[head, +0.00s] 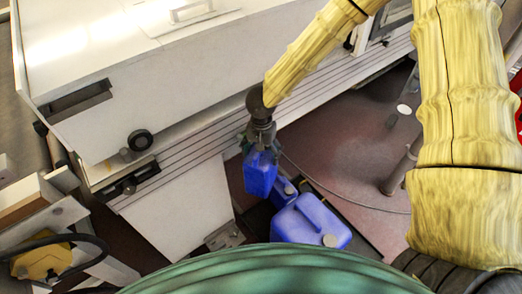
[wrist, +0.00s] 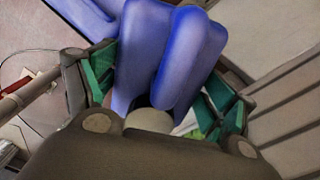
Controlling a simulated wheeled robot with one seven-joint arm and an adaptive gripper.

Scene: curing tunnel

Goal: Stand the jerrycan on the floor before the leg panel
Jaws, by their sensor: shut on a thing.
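My gripper (head: 260,140) is shut on a small blue jerrycan (head: 259,175) and holds it below the wrist, beside the machine's lower edge. In the wrist view the jerrycan (wrist: 165,55) sits between the green fingers of my gripper (wrist: 160,100). The white leg panel (head: 180,208) stands under the machine, to the left of the held jerrycan. I cannot tell whether the jerrycan's base touches the floor.
A larger blue can (head: 312,222) and a smaller blue can (head: 283,190) stand close on the right of the held jerrycan. A thin cable (head: 345,202) runs across the reddish floor (head: 345,130). A metal foot (head: 225,236) sits at the panel's lower right.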

